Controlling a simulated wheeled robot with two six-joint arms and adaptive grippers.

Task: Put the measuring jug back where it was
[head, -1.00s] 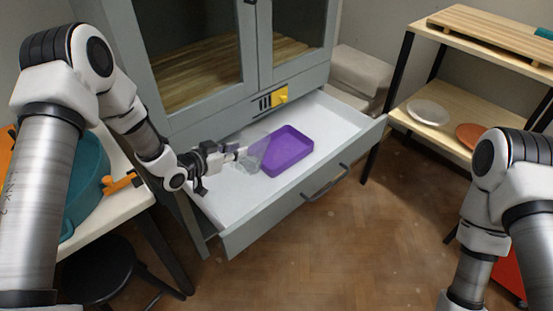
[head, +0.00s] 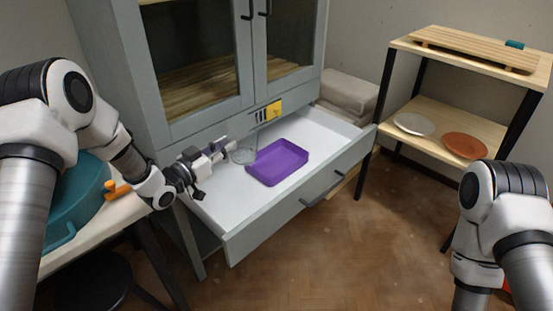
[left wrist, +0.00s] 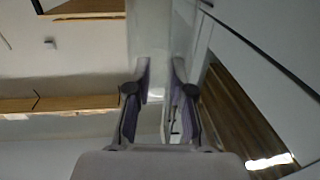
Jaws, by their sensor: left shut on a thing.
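The clear measuring jug (head: 243,156) is see-through and faint in the head view, at the left of the purple tray. My left gripper (head: 229,146) is shut on it, over the left part of the open drawer (head: 224,196). In the left wrist view the two fingers (left wrist: 160,95) have a pale, clear surface between them, part of the jug (left wrist: 162,40). I cannot tell whether the jug touches the drawer floor. My right arm shows at the right, but its gripper is out of view.
The purple tray (head: 279,161) lies in the drawer, close to the jug. A teal vessel (head: 80,195) stands on the left table. A shelf (head: 480,131) with two plates stands at the right.

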